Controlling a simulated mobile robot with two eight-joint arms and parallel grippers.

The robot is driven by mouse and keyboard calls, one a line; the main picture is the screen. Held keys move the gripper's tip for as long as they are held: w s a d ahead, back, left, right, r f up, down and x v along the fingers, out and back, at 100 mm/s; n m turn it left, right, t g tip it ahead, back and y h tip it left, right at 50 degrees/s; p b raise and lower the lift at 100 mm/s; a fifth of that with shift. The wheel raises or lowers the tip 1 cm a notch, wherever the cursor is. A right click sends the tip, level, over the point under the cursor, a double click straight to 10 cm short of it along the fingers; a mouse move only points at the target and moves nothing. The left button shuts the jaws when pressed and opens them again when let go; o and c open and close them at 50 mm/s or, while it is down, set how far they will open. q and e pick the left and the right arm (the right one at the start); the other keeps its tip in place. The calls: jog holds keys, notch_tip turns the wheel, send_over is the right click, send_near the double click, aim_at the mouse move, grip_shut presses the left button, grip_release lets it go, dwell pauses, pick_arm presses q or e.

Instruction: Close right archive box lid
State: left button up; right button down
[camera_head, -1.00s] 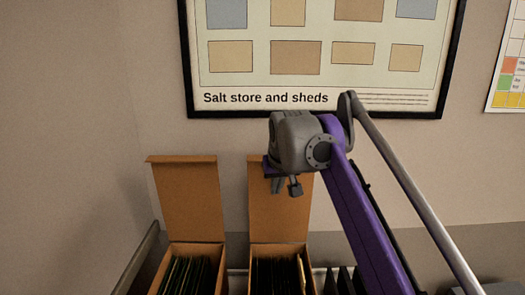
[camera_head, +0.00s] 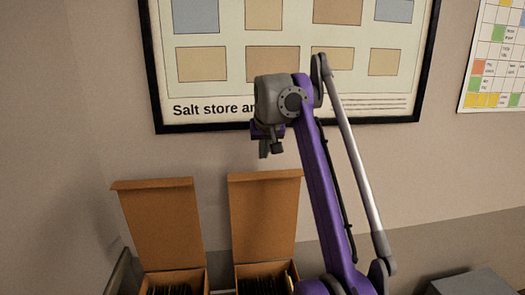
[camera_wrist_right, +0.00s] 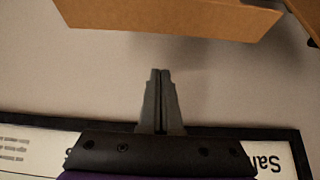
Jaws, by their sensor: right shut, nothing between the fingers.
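Two brown archive boxes stand side by side at the bottom of the head view. The right archive box (camera_head: 240,277) has its lid (camera_head: 265,215) standing open and upright against the wall side. The left archive box (camera_head: 206,280) also has its lid (camera_head: 158,222) raised. My right gripper (camera_head: 270,150) is shut and empty, above the right lid's top edge and in front of the wall. In the right wrist view, its closed fingers (camera_wrist_right: 159,75) point toward a brown lid edge (camera_wrist_right: 180,18), with a gap between. My left gripper is not in view.
A framed poster (camera_head: 290,125) hangs on the wall behind my right arm. Dark files (camera_head: 178,290) fill the left box. A grey surface (camera_head: 475,284) shows at the bottom right.

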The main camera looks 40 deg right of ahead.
aim_at(263, 174)
jog(key=w+b+x, duration=0.1)
jog(key=x, duration=0.8)
jog(key=s, duration=0.1)
jog(key=s+a+b, duration=0.1)
jog(key=s, duration=0.1)
jog(key=s+a, duration=0.1)
jog(key=shift+s+a+r, duration=0.1)
jog(key=shift+s+r, duration=0.05)
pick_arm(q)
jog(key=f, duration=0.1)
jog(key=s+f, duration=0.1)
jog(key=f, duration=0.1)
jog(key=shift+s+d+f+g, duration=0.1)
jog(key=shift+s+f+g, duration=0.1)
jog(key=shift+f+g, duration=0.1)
